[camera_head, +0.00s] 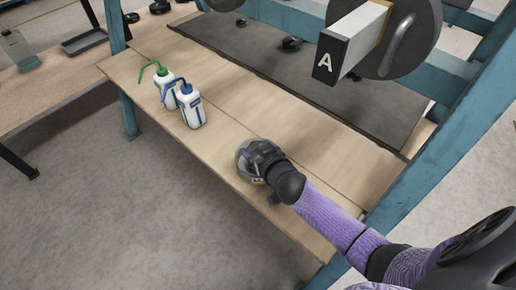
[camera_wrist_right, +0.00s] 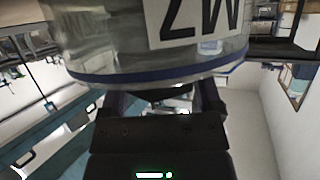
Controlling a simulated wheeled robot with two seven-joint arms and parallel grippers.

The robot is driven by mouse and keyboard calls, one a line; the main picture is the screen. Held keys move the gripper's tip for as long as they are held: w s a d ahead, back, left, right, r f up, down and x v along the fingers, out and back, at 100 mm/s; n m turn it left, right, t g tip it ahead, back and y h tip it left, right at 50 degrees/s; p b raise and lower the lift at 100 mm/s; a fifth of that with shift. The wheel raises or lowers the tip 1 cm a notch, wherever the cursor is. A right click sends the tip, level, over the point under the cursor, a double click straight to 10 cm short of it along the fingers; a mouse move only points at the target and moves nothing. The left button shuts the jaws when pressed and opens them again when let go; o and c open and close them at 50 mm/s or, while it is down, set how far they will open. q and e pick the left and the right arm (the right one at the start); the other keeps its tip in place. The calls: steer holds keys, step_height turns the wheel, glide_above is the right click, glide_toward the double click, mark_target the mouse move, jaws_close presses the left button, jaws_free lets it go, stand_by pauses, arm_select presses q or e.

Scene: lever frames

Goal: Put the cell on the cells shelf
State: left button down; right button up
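The cell (camera_wrist_right: 150,45) is a clear cylinder with a blue band at its edge and a white label with large black letters, close in front of the right wrist camera. In the head view its round grey end (camera_head: 243,162) shows at my right gripper (camera_head: 258,160), over the front part of the wooden shelf board. My right gripper's two fingers (camera_wrist_right: 163,98) reach to the cell in the wrist view and appear closed on it; the exact contact is partly hidden. My left gripper is not in view. No shelf is clearly labelled as the cells shelf.
Two wash bottles, one green-topped (camera_head: 163,80) and one blue-topped (camera_head: 190,107), stand on the wooden board (camera_head: 310,148). Behind it lies a dark mat (camera_head: 290,65) with small dark items. A block marked A (camera_head: 330,65) juts out above. Blue posts (camera_head: 440,150) frame the rack.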

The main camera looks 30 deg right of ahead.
steer(key=shift+o, duration=1)
steer(key=shift+r, duration=0.15)
arm_select(q)
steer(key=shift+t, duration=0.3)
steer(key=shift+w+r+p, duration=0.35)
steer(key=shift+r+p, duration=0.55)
steer(key=shift+p, duration=0.15)
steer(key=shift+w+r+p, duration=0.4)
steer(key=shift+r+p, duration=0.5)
steer(key=shift+p, duration=0.1)
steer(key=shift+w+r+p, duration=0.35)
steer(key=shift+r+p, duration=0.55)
steer(key=shift+p, duration=0.15)
arm_select(e)
steer(key=v, duration=1.2)
